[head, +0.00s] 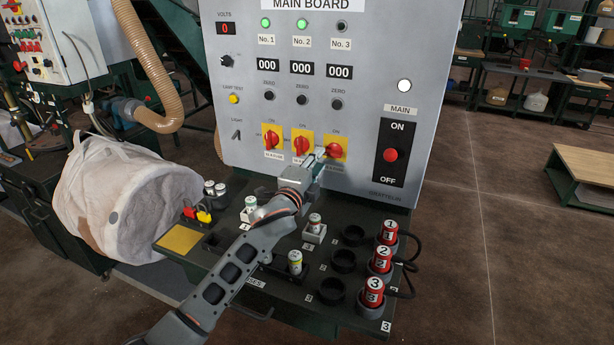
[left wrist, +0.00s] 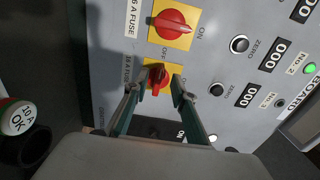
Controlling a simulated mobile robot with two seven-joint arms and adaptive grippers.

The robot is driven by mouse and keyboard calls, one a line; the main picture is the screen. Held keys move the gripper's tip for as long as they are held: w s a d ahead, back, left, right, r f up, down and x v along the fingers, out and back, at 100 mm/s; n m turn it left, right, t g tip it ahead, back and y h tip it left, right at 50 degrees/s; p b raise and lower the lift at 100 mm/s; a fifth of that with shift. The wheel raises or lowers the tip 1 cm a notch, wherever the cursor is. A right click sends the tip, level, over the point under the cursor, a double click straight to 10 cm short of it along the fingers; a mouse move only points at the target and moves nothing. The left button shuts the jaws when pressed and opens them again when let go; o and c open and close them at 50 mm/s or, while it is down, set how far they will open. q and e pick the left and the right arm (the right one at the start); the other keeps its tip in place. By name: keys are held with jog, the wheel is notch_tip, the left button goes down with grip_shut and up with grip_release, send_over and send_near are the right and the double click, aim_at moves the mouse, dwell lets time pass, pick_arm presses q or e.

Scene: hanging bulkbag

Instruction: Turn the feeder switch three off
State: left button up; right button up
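Feeder switch three is a red knob on a yellow plate (head: 343,142), the rightmost of three on the main board; it also shows in the left wrist view (left wrist: 157,78). Its handle appears to lie across the board, while the handle of switch two (head: 301,146) points up and down. The No. 3 lamp (head: 342,26) is dark; the No. 1 and No. 2 lamps are green. My left gripper (head: 322,157) is at switch three. In the left wrist view its fingers (left wrist: 160,88) are apart on either side of the knob; contact is unclear. My right gripper is out of view.
A black MAIN switch plate (head: 391,152) with a red button is right of switch three. Below is a dark shelf with fuses, empty round sockets (head: 331,290) and several red numbered cylinders (head: 379,260). A white bulk bag (head: 125,200) stands at left.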

pick_arm(q)
jog(key=v, duration=0.8)
jog(key=shift+s, duration=0.4)
jog(key=shift+a, duration=0.1)
